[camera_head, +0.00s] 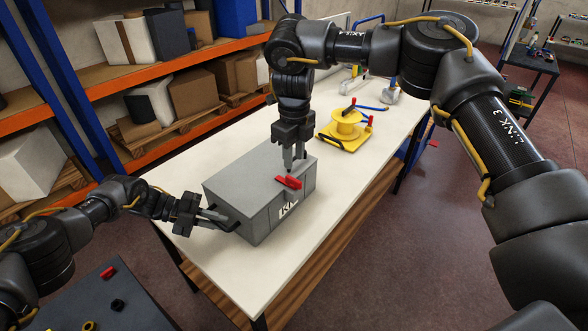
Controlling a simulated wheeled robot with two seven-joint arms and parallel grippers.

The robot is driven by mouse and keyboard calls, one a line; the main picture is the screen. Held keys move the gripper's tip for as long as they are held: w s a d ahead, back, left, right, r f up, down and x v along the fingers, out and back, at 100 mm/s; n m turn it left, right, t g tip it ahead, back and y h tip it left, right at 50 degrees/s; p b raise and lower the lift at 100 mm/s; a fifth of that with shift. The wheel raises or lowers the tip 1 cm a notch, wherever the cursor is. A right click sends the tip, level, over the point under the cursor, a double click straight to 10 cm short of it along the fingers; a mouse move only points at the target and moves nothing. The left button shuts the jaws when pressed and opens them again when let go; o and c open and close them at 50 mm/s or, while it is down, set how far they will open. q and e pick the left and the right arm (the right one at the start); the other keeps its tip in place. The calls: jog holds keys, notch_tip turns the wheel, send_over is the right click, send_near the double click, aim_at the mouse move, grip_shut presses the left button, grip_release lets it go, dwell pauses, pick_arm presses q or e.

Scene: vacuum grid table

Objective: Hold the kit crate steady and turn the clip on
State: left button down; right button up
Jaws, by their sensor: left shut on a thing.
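The grey kit crate (238,190) sits on the white table, with a partly hidden "KI" label on its front side. A red clip (288,182) is at the top front edge of the crate, near its right end. My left gripper (228,222) is at the crate's left end, shut on a dark handle (236,226) there. My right gripper (292,166) points down just above the clip. Its two fingers look apart, with nothing seen between them. I cannot tell whether a fingertip touches the clip.
On the white table (345,190), a yellow spool on a yellow base (344,130) stands behind the crate to the right. Blue-handled tools (370,107) lie beyond it. Shelves with boxes (190,92) line the left. The table's right front is clear.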

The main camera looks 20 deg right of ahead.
jog(key=shift+r, duration=2.3)
pick_arm(q)
jog(key=c, duration=1.4)
grip_release()
jog(key=shift+o, duration=0.2)
jog(key=v, duration=1.2)
